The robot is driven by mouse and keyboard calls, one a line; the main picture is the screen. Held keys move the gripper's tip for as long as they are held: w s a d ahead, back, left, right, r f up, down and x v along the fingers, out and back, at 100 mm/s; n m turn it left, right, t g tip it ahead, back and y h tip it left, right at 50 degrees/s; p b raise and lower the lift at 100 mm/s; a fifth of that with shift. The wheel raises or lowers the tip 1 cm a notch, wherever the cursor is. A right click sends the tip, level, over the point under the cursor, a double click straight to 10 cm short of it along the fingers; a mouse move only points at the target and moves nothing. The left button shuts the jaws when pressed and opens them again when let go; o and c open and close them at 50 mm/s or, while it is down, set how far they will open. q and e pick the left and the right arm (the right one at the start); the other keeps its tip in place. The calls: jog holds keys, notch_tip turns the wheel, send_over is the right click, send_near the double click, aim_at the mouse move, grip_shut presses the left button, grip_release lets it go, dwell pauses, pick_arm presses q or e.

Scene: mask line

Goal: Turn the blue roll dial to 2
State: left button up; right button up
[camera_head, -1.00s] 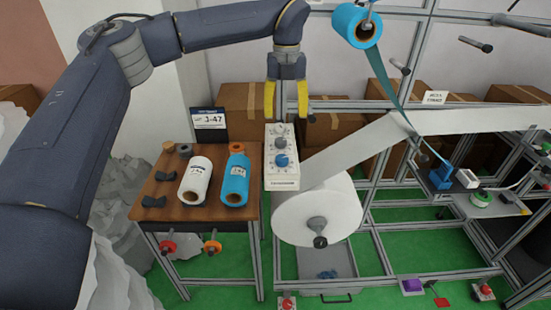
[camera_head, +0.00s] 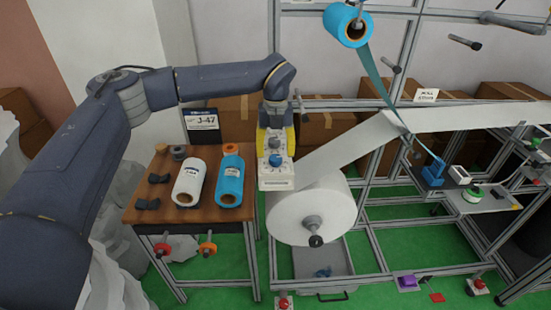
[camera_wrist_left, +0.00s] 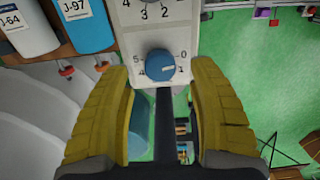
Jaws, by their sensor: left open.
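The blue roll dial (camera_head: 275,160) is the lower knob on the white control panel (camera_head: 279,184) between the table and the big white roll. In the left wrist view the dial (camera_wrist_left: 160,65) has a small light mark right of centre on its face. The figures 5, 0 and 1 show around it; the mark seems turned toward the 0–1 side. My left gripper (camera_head: 275,146) is open at the panel, pointing down. Its yellow fingers lie left and right of the dial in the wrist view, apart from it, with nothing between them gripped. My right gripper is not in view.
Grey dials (camera_head: 275,143) sit above the blue one on the same panel. A white roll (camera_head: 188,183) and a blue roll (camera_head: 230,182) lie on the wooden table (camera_head: 154,214) at left. The large white roll (camera_head: 290,216) and metal frame stand close on the right.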

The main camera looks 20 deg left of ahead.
aim_at(276, 157)
pick_arm(q)
jog(key=shift+f, duration=1.65)
jog(key=shift+o, duration=0.2)
grip_shut()
